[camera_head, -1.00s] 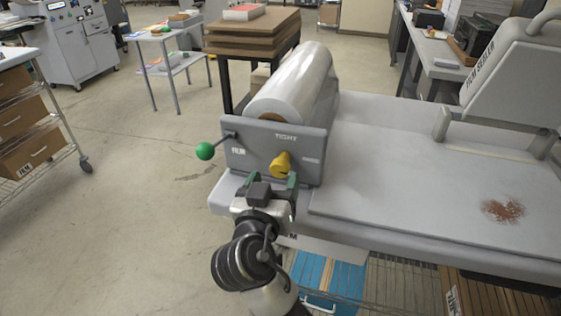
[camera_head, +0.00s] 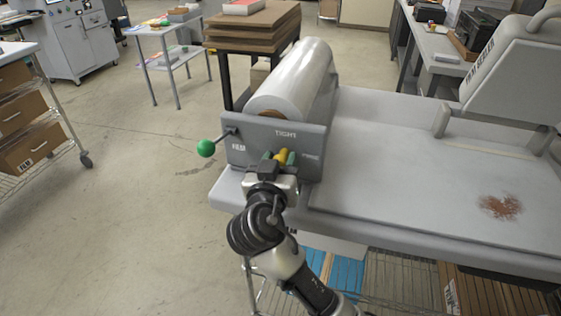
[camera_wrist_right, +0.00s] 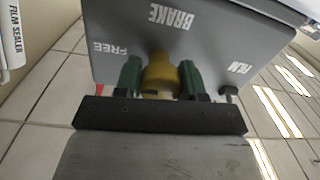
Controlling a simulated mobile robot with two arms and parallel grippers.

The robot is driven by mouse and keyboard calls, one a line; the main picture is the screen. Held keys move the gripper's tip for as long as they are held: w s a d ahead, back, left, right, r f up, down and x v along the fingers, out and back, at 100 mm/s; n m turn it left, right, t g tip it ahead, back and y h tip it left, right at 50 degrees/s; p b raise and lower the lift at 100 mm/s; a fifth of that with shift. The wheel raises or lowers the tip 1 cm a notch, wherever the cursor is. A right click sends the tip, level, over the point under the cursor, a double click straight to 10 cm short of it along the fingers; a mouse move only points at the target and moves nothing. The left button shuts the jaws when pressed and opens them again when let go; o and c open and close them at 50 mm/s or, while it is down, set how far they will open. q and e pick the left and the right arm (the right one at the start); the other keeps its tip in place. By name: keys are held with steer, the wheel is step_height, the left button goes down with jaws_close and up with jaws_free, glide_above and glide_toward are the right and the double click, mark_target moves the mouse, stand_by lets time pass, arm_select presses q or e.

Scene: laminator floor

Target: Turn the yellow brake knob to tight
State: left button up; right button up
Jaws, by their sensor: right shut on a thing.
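The yellow brake knob (camera_head: 281,155) sits on the front of the grey film-roll bracket (camera_head: 312,150), under the word TIGHT. My right gripper (camera_head: 279,159) is shut on the knob, with its green fingers on either side of it. The right wrist view also shows the knob (camera_wrist_right: 161,76) between the two fingers (camera_wrist_right: 160,80). There the panel (camera_wrist_right: 200,50) reads BRAKE, FREE and FILM, upside down. The gripper hides part of the knob in the head view. My left gripper is not in view.
A green ball-ended lever (camera_head: 206,148) sticks out left of the bracket. The white film roll (camera_head: 295,80) lies behind it. The grey machine bed (camera_head: 400,190) extends right, with a brown stain (camera_head: 501,206). Open floor lies to the left.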

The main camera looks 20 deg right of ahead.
steer(key=shift+n, duration=0.3)
steer(key=n+p, duration=0.3)
steer(key=n, duration=0.1)
steer(key=shift+a+r, duration=0.1)
steer(key=shift+r, duration=0.05)
steer(key=n+p, duration=0.3)
steer(key=n, duration=0.1)
steer(key=shift+n, duration=0.4)
steer(key=n+p, duration=0.3)
steer(key=n, duration=0.1)
steer(key=shift+f+n+g+p, duration=0.2)
steer(key=shift+n+g+p, duration=0.2)
steer(key=shift+n+p, duration=1.4)
steer(key=shift+n, duration=0.4)
steer(key=o, duration=0.9)
